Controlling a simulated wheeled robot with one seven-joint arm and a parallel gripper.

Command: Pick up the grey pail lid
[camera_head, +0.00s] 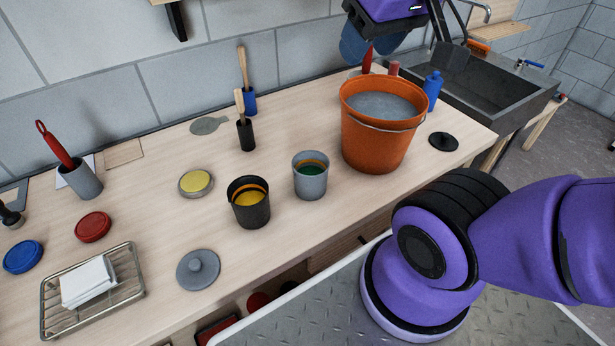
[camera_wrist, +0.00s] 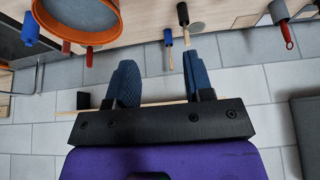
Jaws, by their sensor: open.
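A round grey lid with a raised knob (camera_head: 198,268) lies flat near the front edge of the wooden bench in the head view, right of the wire rack. I do not see it in the wrist view. My gripper (camera_head: 370,48) is high at the top of the head view, above the back of the bench by the orange bucket, far from the lid. Its blue fingers are spread with nothing between them in the wrist view (camera_wrist: 158,70).
An orange bucket (camera_head: 368,145) stands at the bench's right. A grey pail (camera_head: 311,182) and a black pail (camera_head: 248,212) stand between it and the lid. A wire rack (camera_head: 134,285) holds white cloths. Red (camera_head: 93,227), blue (camera_head: 22,257) and yellow (camera_head: 195,183) lids lie around.

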